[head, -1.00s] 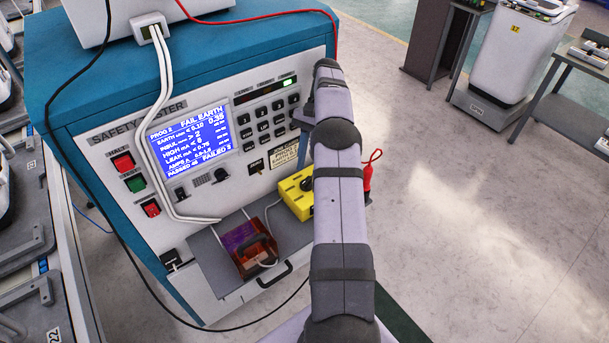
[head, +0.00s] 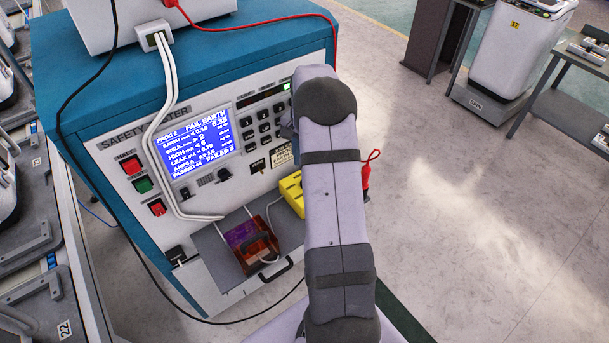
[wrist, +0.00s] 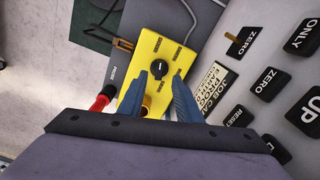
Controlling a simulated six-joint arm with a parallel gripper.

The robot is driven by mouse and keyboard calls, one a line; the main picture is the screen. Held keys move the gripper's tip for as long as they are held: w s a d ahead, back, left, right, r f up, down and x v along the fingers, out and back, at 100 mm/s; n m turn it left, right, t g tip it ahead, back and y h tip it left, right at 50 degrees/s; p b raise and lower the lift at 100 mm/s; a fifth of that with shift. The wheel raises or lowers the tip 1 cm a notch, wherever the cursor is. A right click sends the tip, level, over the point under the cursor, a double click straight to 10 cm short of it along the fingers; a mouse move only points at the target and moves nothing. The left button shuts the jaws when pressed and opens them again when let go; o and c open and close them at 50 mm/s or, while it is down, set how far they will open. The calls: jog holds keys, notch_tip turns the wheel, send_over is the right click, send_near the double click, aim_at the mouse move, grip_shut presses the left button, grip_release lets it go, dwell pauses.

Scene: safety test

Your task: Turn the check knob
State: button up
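The yellow box (head: 291,192) stands on the shelf at the front of the safety tester, partly behind my arm in the head view. In the wrist view, the yellow box (wrist: 158,42) carries a round black knob (wrist: 159,68) with a white pointer mark. I take it as the check knob; its lettering is too small to read surely. My gripper (wrist: 160,73) is open, with its two blue fingers apart and the knob lined up between their tips. I cannot tell how far above the knob they are. My arm hides the knob in the head view.
A red probe (wrist: 103,98) stands beside the box, with its red lead near my arm. The tester panel (head: 110,165) has a screen (head: 193,139) reading FAIL EARTH, keys and coloured buttons. A dark red item (head: 250,245) sits on the shelf. Open floor lies to the right.

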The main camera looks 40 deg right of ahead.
jog(key=shift+f+p, duration=1.4)
jog(key=shift+f, duration=2.3)
grip_shut()
